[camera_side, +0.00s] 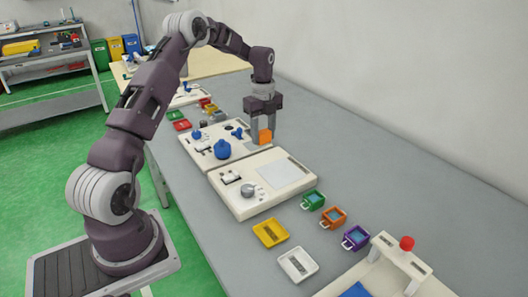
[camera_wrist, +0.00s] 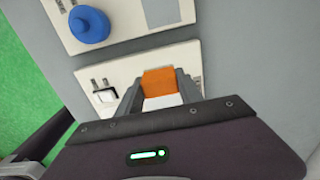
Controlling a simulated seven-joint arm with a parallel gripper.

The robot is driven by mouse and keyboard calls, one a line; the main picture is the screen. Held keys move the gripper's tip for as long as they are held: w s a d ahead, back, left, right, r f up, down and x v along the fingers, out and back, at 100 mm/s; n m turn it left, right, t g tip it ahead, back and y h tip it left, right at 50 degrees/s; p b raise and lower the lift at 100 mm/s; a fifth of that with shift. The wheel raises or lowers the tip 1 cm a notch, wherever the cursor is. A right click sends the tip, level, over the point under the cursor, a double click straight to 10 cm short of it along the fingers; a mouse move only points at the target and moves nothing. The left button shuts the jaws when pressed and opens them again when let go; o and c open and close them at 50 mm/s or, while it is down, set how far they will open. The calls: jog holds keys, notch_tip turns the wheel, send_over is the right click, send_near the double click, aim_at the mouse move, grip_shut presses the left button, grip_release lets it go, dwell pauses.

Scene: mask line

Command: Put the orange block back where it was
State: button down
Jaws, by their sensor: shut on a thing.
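The orange block (camera_side: 265,136) is between the fingers of my gripper (camera_side: 263,130) in the side view, over the right end of the cream panel with the blue parts. In the wrist view the orange block (camera_wrist: 158,82) shows between the two grey fingertips of my gripper (camera_wrist: 162,88). My gripper is shut on it. A white patch shows just below the block in the wrist view. I cannot tell whether the block touches the surface beneath it.
A cream panel with a blue knob (camera_side: 222,149) stands beside another panel with a grey knob (camera_side: 248,190) and a pale square (camera_side: 285,177). Green (camera_side: 313,199), orange (camera_side: 333,217) and purple (camera_side: 355,237) containers stand nearer the camera. The grey table (camera_side: 400,185) is clear along the wall.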

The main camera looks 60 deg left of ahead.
aim_at(263, 158)
notch_tip(263, 158, down, 5)
jog(key=shift+f, duration=0.1)
jog(key=c, duration=0.8)
grip_release()
jog(key=shift+f, duration=0.1)
jog(key=shift+o, duration=0.2)
